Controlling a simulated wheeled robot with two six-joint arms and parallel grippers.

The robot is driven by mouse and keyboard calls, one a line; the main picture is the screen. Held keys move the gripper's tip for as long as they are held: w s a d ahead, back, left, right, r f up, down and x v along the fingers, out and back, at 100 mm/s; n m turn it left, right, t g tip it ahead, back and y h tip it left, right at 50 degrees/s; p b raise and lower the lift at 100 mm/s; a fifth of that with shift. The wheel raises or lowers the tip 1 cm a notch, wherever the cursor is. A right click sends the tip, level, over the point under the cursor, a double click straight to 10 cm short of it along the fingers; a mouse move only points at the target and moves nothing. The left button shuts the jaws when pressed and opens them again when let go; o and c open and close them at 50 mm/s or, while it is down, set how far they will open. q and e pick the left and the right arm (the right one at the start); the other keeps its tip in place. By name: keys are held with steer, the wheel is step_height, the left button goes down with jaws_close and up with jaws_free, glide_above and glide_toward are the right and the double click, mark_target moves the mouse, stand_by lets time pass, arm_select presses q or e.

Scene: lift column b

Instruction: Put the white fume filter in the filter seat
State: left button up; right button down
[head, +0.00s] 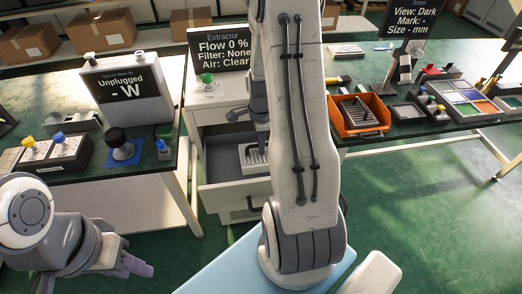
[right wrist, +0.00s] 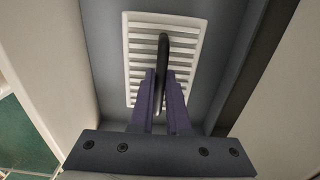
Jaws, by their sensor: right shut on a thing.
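The white fume filter (right wrist: 133,62) is a slatted panel with a dark loop handle (right wrist: 163,42). In the right wrist view my right gripper (right wrist: 163,80) is shut on this handle, and the panel is beyond the fingertips, between grey walls. In the head view the filter (head: 246,157) shows in the open drawer (head: 228,185) under the extractor, partly hidden by my right arm. Whether it touches the drawer floor is unclear. I cannot tell which part is the filter seat. My left gripper (head: 148,270) is low at the left, away from the benches, its jaw opening unclear.
The extractor sign (head: 219,52) reads "Filter: None". A left bench holds a meter (head: 127,90) and a black-knobbed blue base (head: 122,150). An orange bin (head: 345,125) with a slatted dark part stands on the right bench. Green floor is open at the right.

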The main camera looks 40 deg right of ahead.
steer(key=shift+f, duration=1.25)
steer(key=shift+f, duration=0.1)
steer(key=c, duration=0.9)
jaws_free()
step_height(320, 180, up, 12)
steer(key=shift+r, duration=0.15)
